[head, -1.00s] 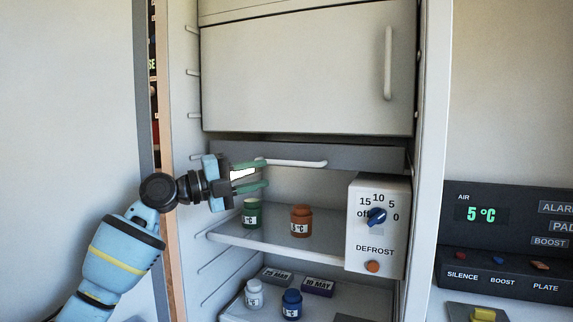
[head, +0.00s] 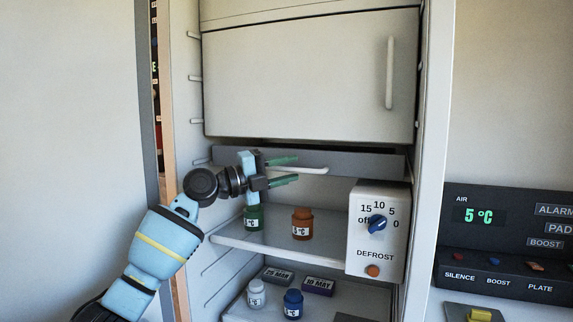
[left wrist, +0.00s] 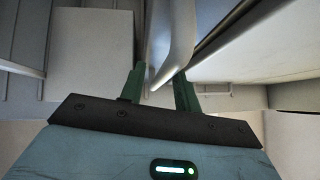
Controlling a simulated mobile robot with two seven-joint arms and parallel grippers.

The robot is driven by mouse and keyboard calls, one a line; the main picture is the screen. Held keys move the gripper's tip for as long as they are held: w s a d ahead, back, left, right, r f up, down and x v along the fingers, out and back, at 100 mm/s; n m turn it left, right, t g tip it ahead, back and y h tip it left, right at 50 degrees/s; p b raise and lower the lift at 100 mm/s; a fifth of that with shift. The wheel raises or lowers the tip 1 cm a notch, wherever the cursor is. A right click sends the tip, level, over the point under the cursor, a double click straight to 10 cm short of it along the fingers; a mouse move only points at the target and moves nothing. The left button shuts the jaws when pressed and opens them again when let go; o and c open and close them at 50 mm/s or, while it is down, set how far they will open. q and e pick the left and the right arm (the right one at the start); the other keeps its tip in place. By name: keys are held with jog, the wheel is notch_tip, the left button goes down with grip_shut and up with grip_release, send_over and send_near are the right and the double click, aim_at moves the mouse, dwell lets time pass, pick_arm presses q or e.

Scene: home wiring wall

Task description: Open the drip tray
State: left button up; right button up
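The drip tray (head: 365,164) is a grey, shallow front just below the white freezer compartment door. Its pale handle bar (head: 318,170) sticks out from its front. My left gripper (head: 290,169) is in front of the tray's left half, with its green fingers one above the other at the handle's height, and it hides part of the handle. In the left wrist view the pale handle (left wrist: 172,55) reaches into the space between the parted fingers (left wrist: 160,95). The gripper is open and I see no firm contact on both sides. My right gripper is out of view.
A defrost box (head: 376,245) with a blue knob hangs below the tray's right end. A green jar (head: 254,220) and an orange jar (head: 302,224) stand on the shelf below. The freezer door (head: 300,85) is directly above. A control panel (head: 510,235) is at right.

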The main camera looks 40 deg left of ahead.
pick_arm(q)
jog(key=shift+w+d, duration=0.15)
jog(key=shift+w, duration=0.15)
jog(key=c, duration=0.6)
grip_shut()
